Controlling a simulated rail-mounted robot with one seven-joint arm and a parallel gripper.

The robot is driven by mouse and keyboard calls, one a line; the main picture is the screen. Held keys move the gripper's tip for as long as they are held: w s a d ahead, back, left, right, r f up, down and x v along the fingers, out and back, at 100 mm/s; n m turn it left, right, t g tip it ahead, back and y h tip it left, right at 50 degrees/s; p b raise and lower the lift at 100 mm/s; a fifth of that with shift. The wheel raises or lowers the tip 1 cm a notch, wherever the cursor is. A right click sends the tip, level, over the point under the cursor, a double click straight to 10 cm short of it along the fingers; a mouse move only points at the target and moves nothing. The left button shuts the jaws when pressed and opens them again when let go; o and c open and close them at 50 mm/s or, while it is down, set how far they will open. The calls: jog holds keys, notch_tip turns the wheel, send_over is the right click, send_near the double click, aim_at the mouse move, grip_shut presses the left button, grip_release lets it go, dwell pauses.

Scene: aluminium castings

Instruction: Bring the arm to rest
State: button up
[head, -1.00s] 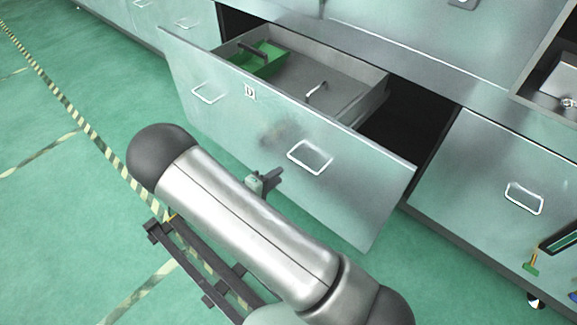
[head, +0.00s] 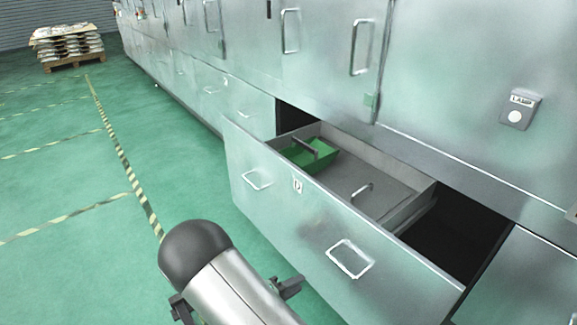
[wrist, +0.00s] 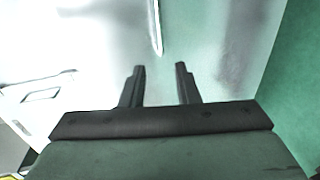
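My arm (head: 225,285) reaches in from the bottom of the head view, with a dark rounded joint and a silver link. A dark part of my gripper (head: 288,287) shows just past the link, in front of the open drawer's front. In the wrist view my gripper (wrist: 159,72) has its two dark fingers apart, with nothing between them. A pale metal front (wrist: 90,60) with a bright handle (wrist: 156,28) lies beyond the fingertips.
A drawer (head: 330,235) stands open. It holds a green tray (head: 322,160) with a dark item (head: 304,148) and a small metal piece (head: 361,192). Closed cabinets (head: 350,60) line the back. A loaded pallet (head: 70,48) stands far left. Green floor (head: 70,190) at left is clear.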

jog(key=w+a+r+m+y+p, duration=0.25)
jog(key=w+r+y+p, duration=0.35)
jog(key=r, duration=0.3)
notch_tip(320, 180, up, 14)
jog(key=s+m+g+y+p, duration=0.2)
jog(key=y+p, duration=0.2)
jog(key=y, duration=0.4)
jog(key=s+d+r+g+p, duration=0.2)
jog(key=s+d+r, duration=0.2)
jog(key=s, duration=0.4)
jog(key=s+d+r+m+g+h+p, duration=0.1)
jog(key=s+d+r+g+p, duration=0.1)
jog(key=s+d+r, duration=0.3)
jog(key=s+d+r+m+g+p, duration=0.1)
jog(key=s+d+r+g+p, duration=0.2)
jog(key=s+r, duration=0.3)
jog(key=s+d, duration=0.1)
jog(key=s, duration=0.4)
jog(key=shift+d+r, duration=0.3)
jog(key=shift+d, duration=0.1)
